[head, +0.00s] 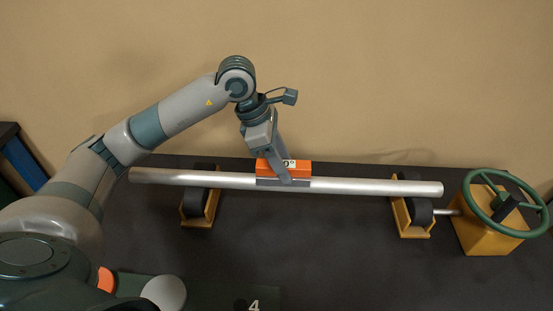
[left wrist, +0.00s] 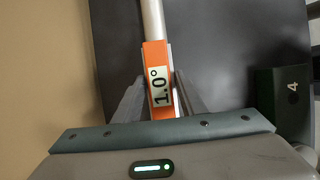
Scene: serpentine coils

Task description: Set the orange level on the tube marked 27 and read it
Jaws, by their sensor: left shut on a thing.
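The orange level (head: 297,168) is on top of a long silver tube (head: 370,187), near the tube's middle. My left gripper (head: 287,175) is shut on the orange level from above. In the left wrist view the level (left wrist: 154,60) lies between my fingers (left wrist: 153,100), in line with the tube (left wrist: 152,20). Its display reads 1.0°. The display in the head view is partly hidden by my finger. No mark 27 shows on the visible part of the tube. My right gripper is not in view.
The tube rests on two yellow roller stands (head: 199,205) (head: 412,215) on a dark table (head: 320,235). A yellow block with a green handwheel (head: 505,203) stands at the right. A dark green piece marked 4 (head: 235,298) is at the front.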

